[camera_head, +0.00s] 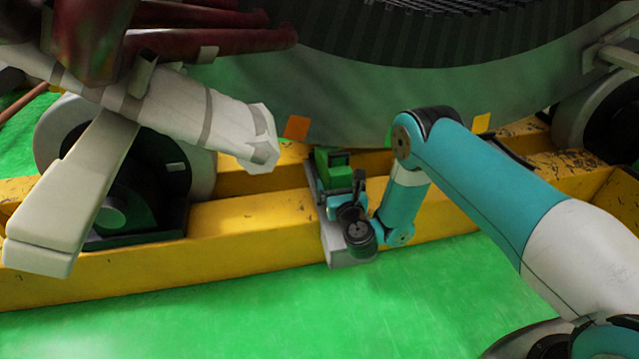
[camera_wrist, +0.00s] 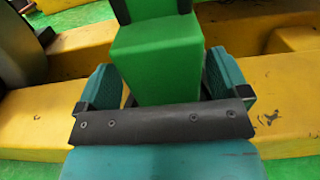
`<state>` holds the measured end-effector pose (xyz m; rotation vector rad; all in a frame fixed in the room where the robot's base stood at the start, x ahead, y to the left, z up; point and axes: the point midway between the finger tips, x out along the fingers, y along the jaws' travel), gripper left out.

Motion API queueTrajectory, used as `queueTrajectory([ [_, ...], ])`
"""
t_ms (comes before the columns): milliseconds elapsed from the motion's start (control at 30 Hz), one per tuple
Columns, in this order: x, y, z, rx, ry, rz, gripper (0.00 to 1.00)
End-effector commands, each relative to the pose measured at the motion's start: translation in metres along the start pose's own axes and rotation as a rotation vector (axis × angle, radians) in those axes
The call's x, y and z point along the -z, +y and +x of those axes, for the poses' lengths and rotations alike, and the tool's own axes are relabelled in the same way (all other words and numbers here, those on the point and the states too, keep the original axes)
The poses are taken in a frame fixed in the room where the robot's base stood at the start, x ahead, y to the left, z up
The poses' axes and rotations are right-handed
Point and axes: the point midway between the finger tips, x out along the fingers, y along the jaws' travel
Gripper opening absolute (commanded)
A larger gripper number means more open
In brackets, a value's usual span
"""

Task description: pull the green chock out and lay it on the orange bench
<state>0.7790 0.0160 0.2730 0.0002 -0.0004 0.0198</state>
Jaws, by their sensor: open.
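The green chock (camera_head: 340,170) sits at the yellow beam under the big grey ring in the head view. My gripper (camera_wrist: 163,82) is open. One teal finger stands on each side of the chock, and a narrow gap shows beside it. In the head view my gripper (camera_head: 332,187) is small and partly hidden by my wrist. I cannot make out the orange bench in either view.
The yellow beam (camera_head: 240,235) runs across the scene. A large grey ring (camera_head: 370,110) hangs close above. A white wrapped bundle (camera_head: 190,105) and dark red bars (camera_head: 210,40) jut in at left. Dark rollers stand at both sides. The green floor (camera_head: 220,325) in front is clear.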

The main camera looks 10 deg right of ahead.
Motion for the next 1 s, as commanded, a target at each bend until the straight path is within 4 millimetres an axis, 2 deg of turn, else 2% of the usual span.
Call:
queueTrajectory([
  [133, 0.0, -0.014, 0.002, 0.019, 0.001, -0.001, 0.94],
  [400, 0.0, -0.018, 0.003, 0.024, 0.0, 0.0, 0.94],
  [467, 0.0, -0.018, 0.003, 0.024, 0.0, 0.0, 0.82],
  [733, 0.0, -0.017, 0.003, 0.021, 0.001, 0.0, 0.21],
  [867, 0.0, -0.013, 0.002, 0.017, 0.001, 0.001, 0.21],
  [1000, 0.0, 0.0, -0.002, 0.0, 0.002, 0.0, 0.21],
])
